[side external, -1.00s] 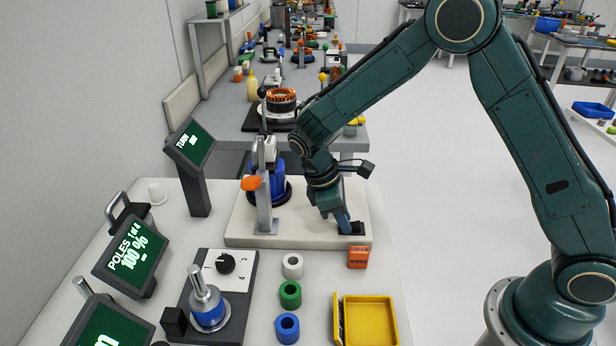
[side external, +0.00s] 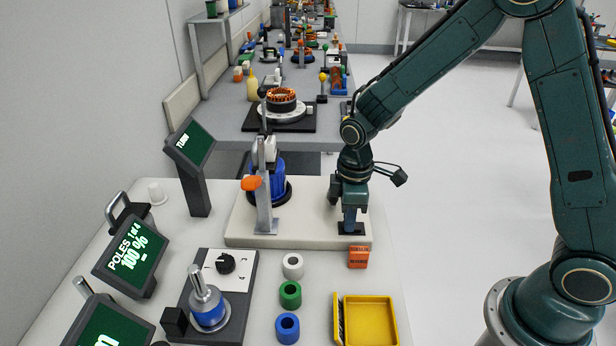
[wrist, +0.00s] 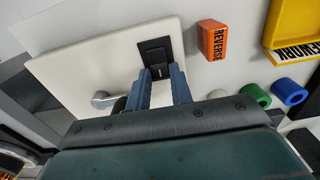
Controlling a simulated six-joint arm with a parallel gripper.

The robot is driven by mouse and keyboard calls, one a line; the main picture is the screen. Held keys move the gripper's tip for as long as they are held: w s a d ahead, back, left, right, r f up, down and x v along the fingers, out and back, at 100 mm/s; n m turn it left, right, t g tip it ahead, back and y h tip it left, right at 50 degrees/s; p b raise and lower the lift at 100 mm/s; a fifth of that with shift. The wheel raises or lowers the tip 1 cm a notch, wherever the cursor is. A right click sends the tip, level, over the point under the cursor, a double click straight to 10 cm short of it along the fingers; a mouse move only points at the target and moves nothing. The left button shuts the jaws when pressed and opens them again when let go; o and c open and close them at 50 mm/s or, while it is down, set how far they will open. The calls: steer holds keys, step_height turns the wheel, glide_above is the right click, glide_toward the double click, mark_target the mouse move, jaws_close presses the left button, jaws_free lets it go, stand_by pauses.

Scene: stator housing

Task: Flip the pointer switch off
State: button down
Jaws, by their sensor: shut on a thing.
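The black pointer switch (side external: 361,229) sits in a dark square plate at the right front of the pale base board (side external: 300,236). In the wrist view the switch (wrist: 154,49) shows a dark plate with a small white mark near my fingertips. My gripper (side external: 350,226) stands nearly upright over it, fingers down at the switch. In the wrist view my gripper (wrist: 161,74) has its two blue fingers on either side of the switch's handle, shut on it. The fingers hide part of the handle, so its exact angle is hard to tell.
An orange REVERSE block (side external: 358,259) stands just in front of the board. A metal post with an orange handle (side external: 251,183) and a blue motor (side external: 278,178) stand to the left. A black knob (side external: 226,263), several coloured rings and a yellow tray (side external: 370,322) lie nearer.

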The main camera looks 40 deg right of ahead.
steer(key=c, duration=1.2)
jaws_free()
steer(key=shift+c, duration=0.2)
steer(key=shift+r, duration=0.1)
step_height(320, 180, up, 14)
steer(key=shift+s+d, duration=0.1)
